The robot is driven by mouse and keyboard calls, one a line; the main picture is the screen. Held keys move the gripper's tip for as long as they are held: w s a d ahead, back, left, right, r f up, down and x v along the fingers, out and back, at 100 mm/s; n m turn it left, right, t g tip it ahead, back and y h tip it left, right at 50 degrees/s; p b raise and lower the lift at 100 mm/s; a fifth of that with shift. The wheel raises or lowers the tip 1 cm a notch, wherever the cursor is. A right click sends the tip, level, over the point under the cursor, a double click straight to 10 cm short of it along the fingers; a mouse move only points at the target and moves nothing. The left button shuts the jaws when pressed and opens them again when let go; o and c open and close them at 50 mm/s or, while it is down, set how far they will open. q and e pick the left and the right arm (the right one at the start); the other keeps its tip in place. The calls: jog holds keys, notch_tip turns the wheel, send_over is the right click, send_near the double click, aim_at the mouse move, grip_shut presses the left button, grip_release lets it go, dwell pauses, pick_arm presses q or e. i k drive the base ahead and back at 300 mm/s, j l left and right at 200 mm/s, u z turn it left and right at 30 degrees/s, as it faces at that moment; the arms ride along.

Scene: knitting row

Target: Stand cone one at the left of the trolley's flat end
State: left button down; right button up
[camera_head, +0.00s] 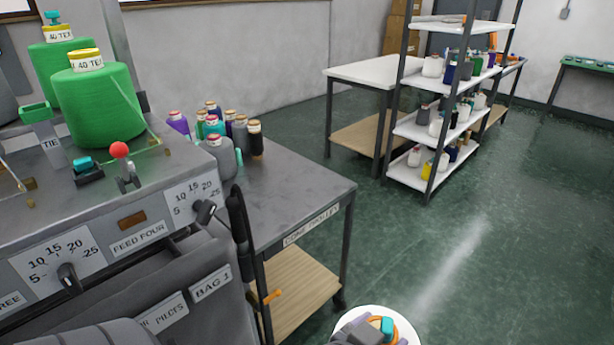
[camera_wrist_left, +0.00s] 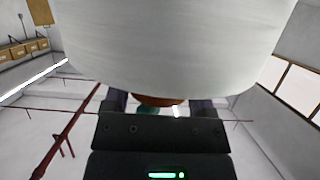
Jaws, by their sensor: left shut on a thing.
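A large white cone (camera_wrist_left: 175,45) fills the top of the left wrist view, with its brown-orange end between the fingers of my left gripper (camera_wrist_left: 160,105). In the head view the white cone (camera_head: 408,333) is at the bottom edge, seen from above and cut off. My left gripper (camera_head: 376,329) is over its top, beside teal and orange parts, shut on it. The cone is apart from the trolley (camera_head: 285,190), in front of its near right corner. The trolley's grey top is bare at this near end. My right gripper is not in view.
Several small cones (camera_head: 213,125) stand at the trolley's far left. The knitting machine (camera_head: 130,215), with levers, dials and big green cones (camera_head: 98,105), stands left of the trolley. A white shelf rack (camera_head: 435,130) is at the back. Green floor is clear to the right.

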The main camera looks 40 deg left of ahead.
aim_at(265, 209)
jog(key=i+u, duration=0.25)
jog(key=i, duration=0.4)
jog(key=i+l+u, duration=0.3)
jog(key=i, duration=0.3)
jog(key=i+j+u, duration=0.1)
jog(key=u, duration=0.3)
jog(key=i+u, duration=0.25)
jog(key=u, duration=0.15)
jog(key=i+u, duration=0.2)
jog(key=u, duration=0.2)
jog(key=i+l+u, duration=0.15)
jog(key=u, duration=0.25)
jog(key=i+u, duration=0.3)
jog(key=u, duration=0.15)
jog(key=i+l+u, duration=0.25)
jog(key=u, duration=0.2)
